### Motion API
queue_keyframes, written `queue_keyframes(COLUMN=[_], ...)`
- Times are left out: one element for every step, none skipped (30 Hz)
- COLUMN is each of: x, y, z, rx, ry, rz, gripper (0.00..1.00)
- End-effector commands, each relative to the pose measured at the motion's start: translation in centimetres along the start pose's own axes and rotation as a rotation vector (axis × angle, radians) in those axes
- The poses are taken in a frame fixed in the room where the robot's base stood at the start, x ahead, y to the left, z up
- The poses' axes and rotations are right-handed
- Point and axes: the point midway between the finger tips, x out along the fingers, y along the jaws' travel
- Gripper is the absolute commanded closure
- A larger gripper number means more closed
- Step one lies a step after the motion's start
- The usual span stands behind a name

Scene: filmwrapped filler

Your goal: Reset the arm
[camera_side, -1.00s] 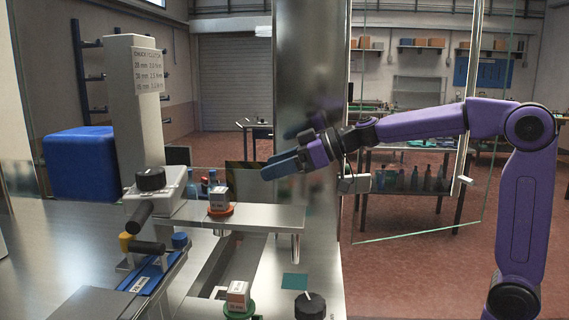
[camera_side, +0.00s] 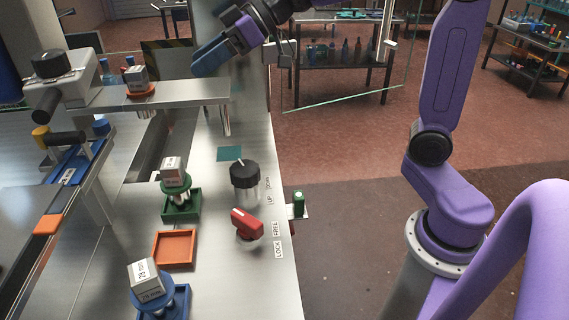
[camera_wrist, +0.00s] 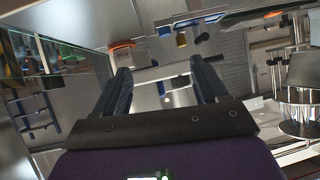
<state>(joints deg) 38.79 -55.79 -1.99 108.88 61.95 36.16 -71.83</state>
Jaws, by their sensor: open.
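My gripper (camera_side: 213,52) hangs in the air at the top of the side view, above the steel bench and to the right of the orange-based block on the raised shelf. It touches nothing there. In the wrist view my gripper (camera_wrist: 165,80) shows two dark blue fingers spread apart with nothing between them. From the side view alone the gap between the fingers is hard to see. My purple arm runs from its base at the lower right up out of the top of the picture.
The bench holds a block on a green stand (camera_side: 174,182), an empty orange tray (camera_side: 175,249), a block on a blue stand (camera_side: 150,285), a black knob (camera_side: 244,175) and a red lever (camera_side: 246,223). A raised steel shelf (camera_side: 185,95) bears a block on an orange disc (camera_side: 140,88).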

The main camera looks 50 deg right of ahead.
Motion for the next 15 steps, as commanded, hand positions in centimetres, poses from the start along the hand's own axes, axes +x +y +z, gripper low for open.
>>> queue_keyframes(x=[0.3,0.3,0.3,0.2,0.0,-0.3,-0.7,-1.1,-1.7,-2.2,-2.8,-3.6,-4.3,-5.0,-6.0], y=[-2.6,-4.1,-6.0,-7.3,-8.6,-10.2,-11.3,-12.3,-13.6,-14.4,-15.2,-16.1,-16.6,-17.1,-17.6], z=[1.8,3.0,4.6,5.9,7.2,8.9,10.2,11.6,13.3,14.7,16.0,17.7,19.0,20.3,21.9], rx=[0.003,0.006,0.010,0.010,0.012,0.012,0.009,0.007,0.001,-0.006,-0.012,-0.025,-0.034,-0.047,-0.064], ry=[-0.062,-0.104,-0.163,-0.208,-0.252,-0.313,-0.358,-0.405,-0.466,-0.511,-0.557,-0.615,-0.658,-0.702,-0.754], rz=[-0.053,-0.081,-0.117,-0.140,-0.160,-0.184,-0.198,-0.210,-0.223,-0.228,-0.232,-0.232,-0.230,-0.225,-0.213], gripper=[0.27,0.27,0.27,0.27,0.27,0.27,0.27,0.27,0.27,0.27,0.27,0.27,0.27,0.27,0.27])
